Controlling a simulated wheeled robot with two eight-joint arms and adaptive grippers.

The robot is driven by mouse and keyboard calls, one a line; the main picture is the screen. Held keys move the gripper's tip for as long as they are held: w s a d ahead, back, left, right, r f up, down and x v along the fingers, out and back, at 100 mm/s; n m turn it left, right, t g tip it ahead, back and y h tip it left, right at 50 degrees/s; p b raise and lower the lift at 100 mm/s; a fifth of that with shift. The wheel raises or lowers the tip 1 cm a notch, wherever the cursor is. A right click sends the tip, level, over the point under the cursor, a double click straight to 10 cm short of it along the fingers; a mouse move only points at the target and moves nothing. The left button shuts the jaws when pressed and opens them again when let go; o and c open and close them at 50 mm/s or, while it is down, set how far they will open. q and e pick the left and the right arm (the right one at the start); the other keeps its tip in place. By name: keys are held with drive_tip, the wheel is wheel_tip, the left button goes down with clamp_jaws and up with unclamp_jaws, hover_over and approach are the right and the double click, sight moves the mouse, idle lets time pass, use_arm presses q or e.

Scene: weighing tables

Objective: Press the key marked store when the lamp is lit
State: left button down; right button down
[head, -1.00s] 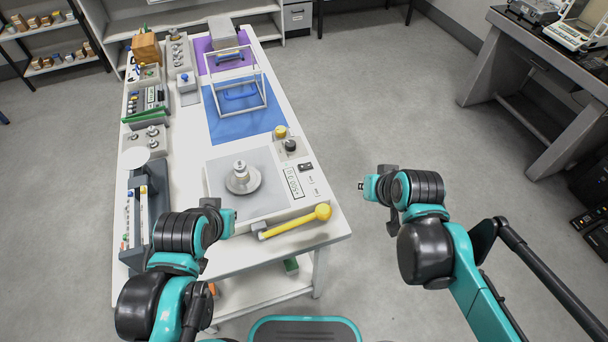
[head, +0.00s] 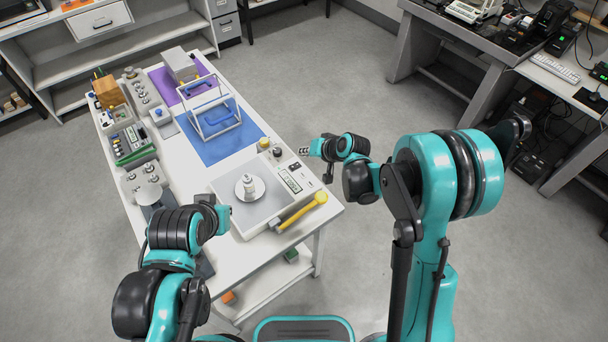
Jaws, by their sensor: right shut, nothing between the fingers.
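The balance (head: 235,209) lies on the near right part of the white table, with a metal weight (head: 249,188) on its round pan. Its side panel has a display (head: 290,182) and small keys; the key labels are too small to read. A yellow domed part (head: 264,144) and a black knob (head: 277,152) sit at its far corner. I cannot tell which part is the lamp or whether it is lit. My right gripper (head: 304,151) is shut and empty, just right of the panel's far end, apparently above it. My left gripper (head: 226,217) is near the balance's left edge; its fingers are unclear.
A white frame (head: 211,106) stands on a blue mat (head: 207,149) behind. Trays of weights and a wooden block (head: 107,91) line the left side. Floor right of the table (head: 332,219) is clear.

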drive_tip(key=shift+f, duration=0.15)
drive_tip(key=shift+f, duration=0.1)
drive_tip(key=b, duration=0.6)
hover_over(304, 176)
wheel_tip(304, 176, down, 8)
drive_tip(key=shift+d+r, duration=0.1)
drive_tip(key=shift+r, duration=0.05)
drive_tip(key=shift+f, duration=0.45)
drive_tip(key=shift+b, duration=0.3)
idle(0.6)
drive_tip(key=shift+f+b, duration=0.4)
drive_tip(key=shift+b, duration=0.1)
drive_tip(key=shift+f+b, duration=0.4)
drive_tip(key=shift+b, duration=0.05)
idle(0.4)
drive_tip(key=shift+r, duration=0.15)
drive_tip(key=shift+r+p, duration=0.5)
drive_tip(key=shift+r, duration=0.2)
